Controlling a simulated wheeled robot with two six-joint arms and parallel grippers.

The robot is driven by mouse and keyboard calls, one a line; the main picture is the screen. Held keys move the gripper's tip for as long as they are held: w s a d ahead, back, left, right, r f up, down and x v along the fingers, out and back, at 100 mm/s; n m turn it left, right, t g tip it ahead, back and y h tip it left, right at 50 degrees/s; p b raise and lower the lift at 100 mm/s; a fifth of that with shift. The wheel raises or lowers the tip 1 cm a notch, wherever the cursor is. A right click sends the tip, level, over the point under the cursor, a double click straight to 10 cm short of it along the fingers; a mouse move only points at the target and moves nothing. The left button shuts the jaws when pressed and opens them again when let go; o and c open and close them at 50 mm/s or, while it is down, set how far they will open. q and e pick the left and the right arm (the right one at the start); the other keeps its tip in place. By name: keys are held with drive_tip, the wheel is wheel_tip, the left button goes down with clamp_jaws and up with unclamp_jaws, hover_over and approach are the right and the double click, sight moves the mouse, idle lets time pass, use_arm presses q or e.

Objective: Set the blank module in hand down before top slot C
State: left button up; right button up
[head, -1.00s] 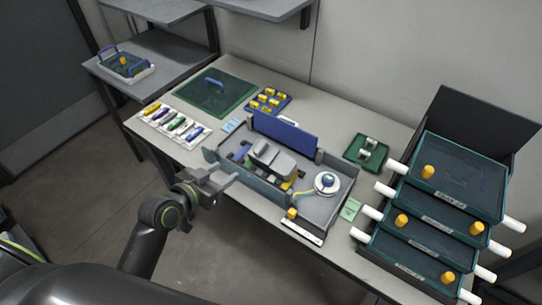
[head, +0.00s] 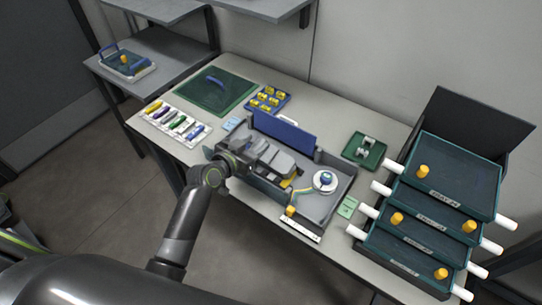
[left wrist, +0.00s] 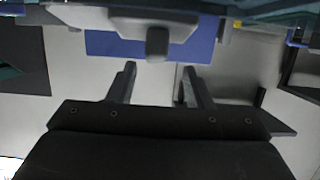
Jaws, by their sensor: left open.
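My left gripper (head: 228,158) is at the left front of the grey tray-like station (head: 330,207), close to its grey device (head: 270,157). In the left wrist view my left gripper (left wrist: 158,74) has its two fingers spread, with no module between them. A dark grey block on a pale part (left wrist: 157,40) shows just beyond the fingertips, apparently not gripped. I cannot pick out a blank module in hand, nor tell which place is top slot C. My right gripper is not in view.
The station has a raised blue panel (head: 284,134) and a white reel (head: 325,182). Stacked dark green trays (head: 455,180) with orange knobs stand at the right. A green mat (head: 205,95), coloured pieces (head: 178,124) and a blue tray (head: 283,106) lie at the back left.

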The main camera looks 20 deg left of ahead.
sight(262, 142)
use_arm(q)
drive_tip(key=shift+d+f+p+x, duration=0.1)
drive_tip(key=shift+p+x, duration=0.2)
drive_tip(key=shift+x, duration=1.05)
drive_tip(key=shift+d+f+p+x, duration=0.15)
drive_tip(key=shift+p+x, duration=0.15)
drive_tip(key=shift+x, duration=1)
drive_tip(key=shift+s, duration=0.15)
clamp_jaws()
